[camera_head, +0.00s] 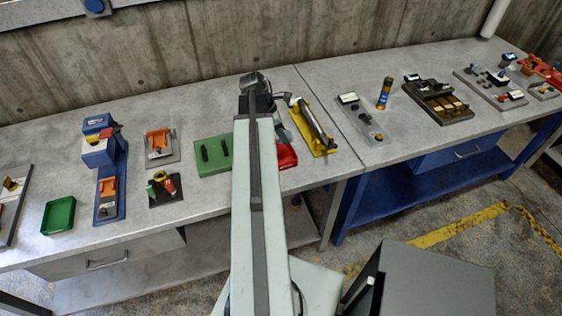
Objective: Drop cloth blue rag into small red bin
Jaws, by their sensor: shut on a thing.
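My gripper (256,84) is at the far end of my raised arm, above the back of the workbench near the wall. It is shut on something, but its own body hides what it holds. No blue rag can be made out. A small red bin (287,156) sits on the bench, right of my arm and nearer than my gripper in the picture. My arm covers its left part, and its inside cannot be seen clearly.
A yellow tray with a cylinder (318,128) stands right of the red bin. A green block (214,155) lies left of my arm, and a green tray (59,215) is farther left. A blue machine (105,160) rises from the left bench.

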